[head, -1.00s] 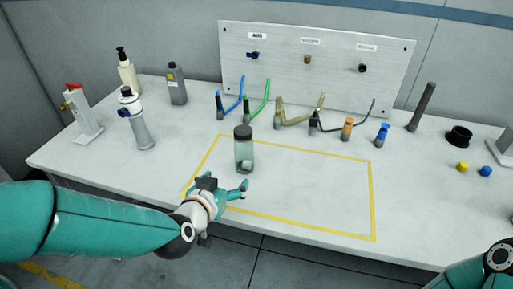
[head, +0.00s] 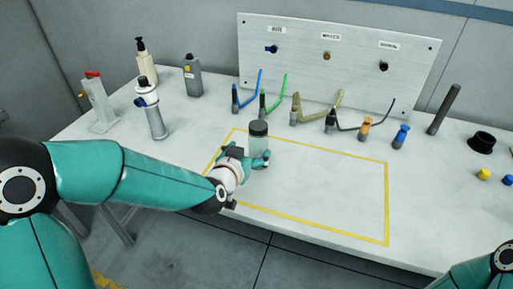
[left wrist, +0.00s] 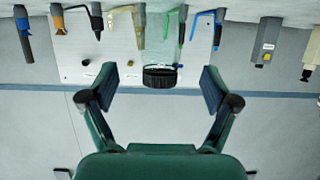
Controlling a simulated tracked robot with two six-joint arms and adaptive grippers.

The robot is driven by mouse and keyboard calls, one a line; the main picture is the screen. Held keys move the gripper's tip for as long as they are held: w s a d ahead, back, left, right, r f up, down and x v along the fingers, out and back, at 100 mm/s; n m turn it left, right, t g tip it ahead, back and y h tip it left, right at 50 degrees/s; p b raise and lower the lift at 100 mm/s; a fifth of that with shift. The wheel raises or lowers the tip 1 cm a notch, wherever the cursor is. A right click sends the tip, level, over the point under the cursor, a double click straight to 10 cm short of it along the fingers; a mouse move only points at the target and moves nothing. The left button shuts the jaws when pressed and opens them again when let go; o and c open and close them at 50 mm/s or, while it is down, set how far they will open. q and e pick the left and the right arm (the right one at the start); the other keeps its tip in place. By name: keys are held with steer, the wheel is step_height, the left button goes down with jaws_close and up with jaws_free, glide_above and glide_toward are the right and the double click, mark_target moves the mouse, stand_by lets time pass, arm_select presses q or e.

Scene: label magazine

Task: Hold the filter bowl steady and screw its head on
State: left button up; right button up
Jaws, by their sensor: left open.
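The filter bowl (head: 258,147) is a clear upright cylinder standing inside the yellow outline, with a black ribbed head (head: 258,128) on top. I cannot tell whether the head is threaded on. My left gripper (head: 246,157) is open at the bowl's near left side, its lower part partly hidden by the gripper. In the left wrist view, which is upside down, the bowl (left wrist: 163,40) and black head (left wrist: 160,77) appear centred between the spread fingers of the left gripper (left wrist: 157,88); no contact is clear. My right gripper is out of view.
The yellow-outlined area (head: 388,200) is clear right of the bowl. A black ring (head: 481,142) sits at right.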

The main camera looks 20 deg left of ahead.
mark_target(255, 144)
arm_select(q)
steer(key=shift+x, duration=1.8)
steer(key=x, duration=0.2)
steer(key=p+x, duration=0.1)
steer(key=x, duration=0.2)
steer(key=shift+f, duration=0.3)
steer(key=c, duration=1.4)
steer(key=shift+c, duration=0.2)
steer(key=shift+r, duration=0.15)
